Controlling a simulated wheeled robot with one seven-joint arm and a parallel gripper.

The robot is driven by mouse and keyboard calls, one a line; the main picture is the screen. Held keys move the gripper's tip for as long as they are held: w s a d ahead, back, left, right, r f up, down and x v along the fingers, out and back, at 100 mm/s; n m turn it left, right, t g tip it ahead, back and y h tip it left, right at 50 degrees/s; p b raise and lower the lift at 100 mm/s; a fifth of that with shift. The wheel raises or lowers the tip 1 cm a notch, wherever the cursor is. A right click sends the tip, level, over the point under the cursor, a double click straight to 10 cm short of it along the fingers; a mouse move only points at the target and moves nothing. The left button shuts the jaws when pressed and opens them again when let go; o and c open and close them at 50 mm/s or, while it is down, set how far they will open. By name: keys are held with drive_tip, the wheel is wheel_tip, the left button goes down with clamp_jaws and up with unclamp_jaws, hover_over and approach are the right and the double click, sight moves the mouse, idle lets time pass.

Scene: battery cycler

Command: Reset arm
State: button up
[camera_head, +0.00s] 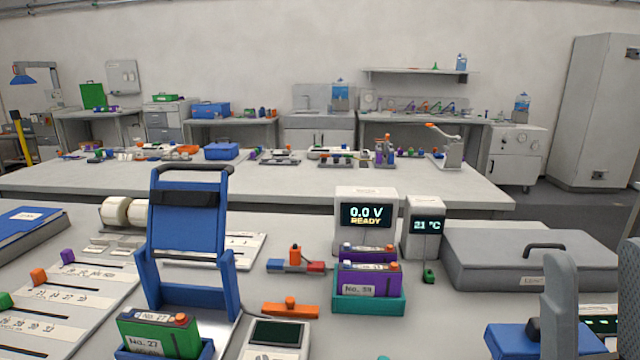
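My gripper (594,262) shows only in part at the lower right edge of the head view. Two grey finger-like parts stand apart with a clear gap between them, and nothing shows held in the gap. The right one is cut off by the picture's edge, and the rest of my arm is out of view. The fingers overlap the front right of the grey lidded case (480,255) in the picture; I cannot tell their distance from it.
The near bench holds a blue stand (187,225), a green battery No. 27 (160,338), a teal tray (369,304) with purple batteries, a display reading 0.0 V READY (366,213), and a blue box (512,341) beside my gripper. A second bench (440,189) lies behind.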

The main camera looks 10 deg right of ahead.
wheel_tip(320, 180, down, 24)
drive_tip(key=s+a+m+g+h+b, duration=0.2)
drive_tip(key=s+m+g+h, duration=0.1)
drive_tip(key=m+h, duration=1.95)
drive_tip(key=s+a+f+n+g+y+b, duration=0.1)
drive_tip(key=s+f+n+g+y+b, duration=0.3)
drive_tip(key=s+f+g, duration=0.85)
wheel_tip(320, 180, up, 8)
drive_tip(key=s+t+p, duration=0.1)
drive_tip(key=t+p, duration=0.3)
drive_tip(key=p, duration=1.1)
drive_tip(key=shift+h, duration=0.35)
drive_tip(key=shift+o, duration=0.4)
drive_tip(key=shift+s+n, duration=0.1)
drive_tip(key=shift+n, duration=0.15)
